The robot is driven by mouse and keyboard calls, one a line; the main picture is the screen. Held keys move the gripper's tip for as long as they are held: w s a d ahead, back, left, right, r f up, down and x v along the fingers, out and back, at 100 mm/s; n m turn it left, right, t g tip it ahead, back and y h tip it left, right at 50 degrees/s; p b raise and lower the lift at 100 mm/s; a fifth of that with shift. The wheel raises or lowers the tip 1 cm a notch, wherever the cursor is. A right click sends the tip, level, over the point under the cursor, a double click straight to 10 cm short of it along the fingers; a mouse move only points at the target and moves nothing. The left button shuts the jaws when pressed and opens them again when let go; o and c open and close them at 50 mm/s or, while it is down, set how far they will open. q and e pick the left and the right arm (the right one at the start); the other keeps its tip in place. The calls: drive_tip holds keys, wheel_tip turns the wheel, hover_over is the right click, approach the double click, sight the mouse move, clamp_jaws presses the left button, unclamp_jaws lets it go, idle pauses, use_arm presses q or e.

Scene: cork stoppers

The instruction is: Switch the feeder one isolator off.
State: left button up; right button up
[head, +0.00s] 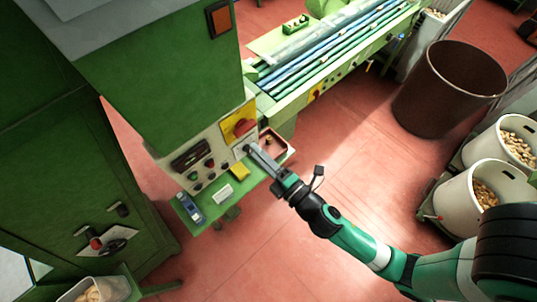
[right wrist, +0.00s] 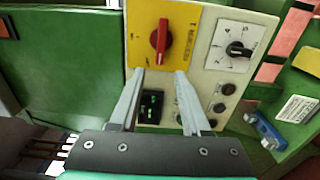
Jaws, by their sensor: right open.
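The isolator is a red rotary handle (right wrist: 162,40) on a yellow plate (right wrist: 184,45) on a pale control panel. In the right wrist view the handle points nearly straight up and down; the label beside it is too small to read. The yellow plate also shows in the head view (head: 231,131), on the green machine's panel. My right gripper (right wrist: 160,73) is open and empty, its fingertips just below the handle in the wrist view and apart from it. In the head view the right gripper (head: 248,150) is at the panel's lower right. My left gripper is not in view.
A black knob (right wrist: 236,49) and several push buttons sit on the same panel. A green shelf (head: 213,207) below holds a blue object (head: 190,207) and a yellow pad (head: 237,172). A brown bin (head: 445,90) and white cork tubs (head: 465,197) stand right. The red floor between is clear.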

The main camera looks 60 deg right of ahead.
drive_tip(key=b+v, duration=0.1)
drive_tip(key=v, duration=0.3)
drive_tip(key=shift+s, duration=0.3)
